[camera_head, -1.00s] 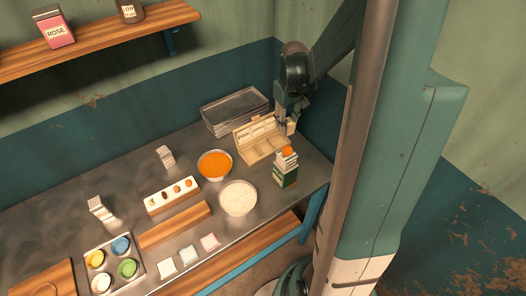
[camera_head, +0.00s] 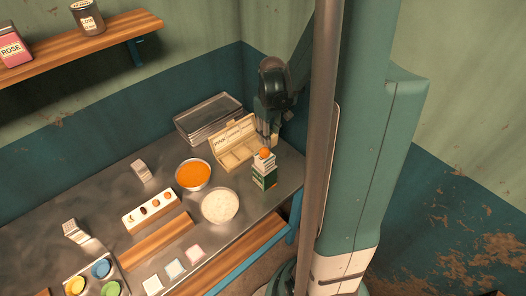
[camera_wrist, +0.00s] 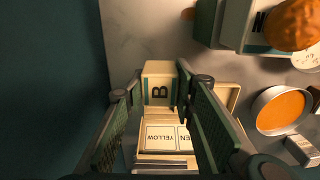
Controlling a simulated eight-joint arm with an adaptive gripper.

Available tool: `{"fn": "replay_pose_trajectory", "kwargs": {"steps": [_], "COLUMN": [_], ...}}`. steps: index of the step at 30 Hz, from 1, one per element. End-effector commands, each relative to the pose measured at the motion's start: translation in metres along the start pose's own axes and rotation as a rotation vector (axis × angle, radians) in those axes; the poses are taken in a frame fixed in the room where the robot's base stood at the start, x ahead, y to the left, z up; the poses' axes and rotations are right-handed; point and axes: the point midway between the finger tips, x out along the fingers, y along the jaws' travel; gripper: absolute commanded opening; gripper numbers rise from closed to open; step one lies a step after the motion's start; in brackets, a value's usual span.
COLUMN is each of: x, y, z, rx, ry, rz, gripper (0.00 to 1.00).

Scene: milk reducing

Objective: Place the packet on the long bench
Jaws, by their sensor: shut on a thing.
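My gripper (camera_wrist: 160,104) has a cream packet marked "B" (camera_wrist: 159,88) between its two fingers in the wrist view. In the head view my gripper (camera_head: 268,136) is over the right end of the bench, beside the compartment box and just behind the green-and-white carton; I cannot make out the packet there. The long bench (camera_head: 110,188) has a grey metal top. The compartment box (camera_head: 236,143) is open, and its labelled compartments show below the packet in the wrist view, with "YELLOW" readable (camera_wrist: 160,136). I cannot tell whether the packet touches the box.
The carton (camera_head: 264,179) has an orange ball (camera_head: 264,153) on top, close to my gripper. A bowl of orange stuff (camera_head: 194,174) and a bowl of white stuff (camera_head: 220,205) stand left of it. Stacked trays (camera_head: 209,118) lie behind. Bare metal shows at the bench's left.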

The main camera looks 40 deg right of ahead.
Motion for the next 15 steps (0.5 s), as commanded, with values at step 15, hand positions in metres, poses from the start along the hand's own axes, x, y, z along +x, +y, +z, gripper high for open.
{"fn": "replay_pose_trajectory", "kwargs": {"steps": [15], "x": [0.042], "y": [0.0], "z": [0.0], "rx": [0.0], "ry": [0.0], "rz": [0.0], "gripper": [0.14]}}
